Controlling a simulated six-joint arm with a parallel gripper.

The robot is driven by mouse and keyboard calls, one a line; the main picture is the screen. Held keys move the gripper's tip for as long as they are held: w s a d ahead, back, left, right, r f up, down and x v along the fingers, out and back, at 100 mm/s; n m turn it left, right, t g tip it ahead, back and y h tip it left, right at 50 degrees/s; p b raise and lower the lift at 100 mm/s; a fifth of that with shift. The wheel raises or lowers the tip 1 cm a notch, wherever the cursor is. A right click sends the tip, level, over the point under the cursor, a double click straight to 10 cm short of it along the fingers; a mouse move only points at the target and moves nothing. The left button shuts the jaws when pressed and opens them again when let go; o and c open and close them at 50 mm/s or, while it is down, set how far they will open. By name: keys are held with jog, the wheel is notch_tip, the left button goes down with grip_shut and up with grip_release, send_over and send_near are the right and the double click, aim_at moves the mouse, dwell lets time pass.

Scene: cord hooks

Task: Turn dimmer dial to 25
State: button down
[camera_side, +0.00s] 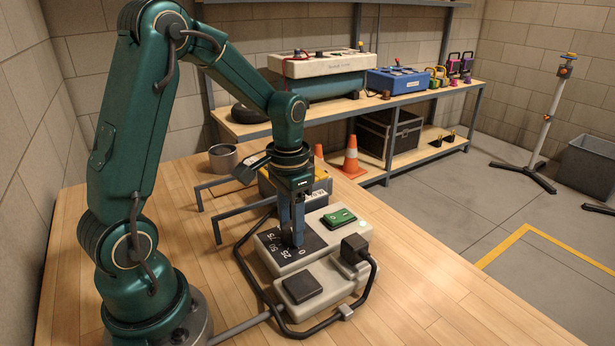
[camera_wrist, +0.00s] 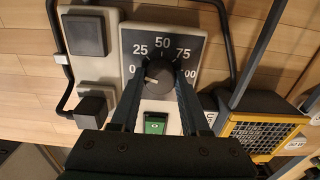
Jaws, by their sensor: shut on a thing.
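The dimmer dial (camera_wrist: 158,76) is a dark round knob on a black scale plate (camera_wrist: 186,42) marked 0, 25, 50, 75 and 100. Its pale pointer mark appears to point left, toward the 0 side. My gripper (camera_side: 296,242) reaches straight down over the grey dimmer box (camera_side: 270,262). Its fingers are shut on the dial, one on each side, as the wrist view shows (camera_wrist: 159,78). In the side view the fingers hide most of the dial; part of the scale plate (camera_side: 316,240) shows beside them.
A green rocker switch (camera_side: 340,217) sits on the same box. Nearby are a dark square button (camera_side: 301,288), a black plug (camera_side: 354,248) and a black cord (camera_side: 250,283). A yellow-framed unit (camera_wrist: 262,135) stands close to the gripper. The front right of the bench is clear.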

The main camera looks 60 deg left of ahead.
jog(key=m, duration=0.5)
jog(key=shift+m, duration=0.3)
dwell(0.4)
jog(key=shift+c, duration=1.9)
grip_release()
jog(key=shift+r, duration=0.15)
jog(key=shift+r, duration=2.45)
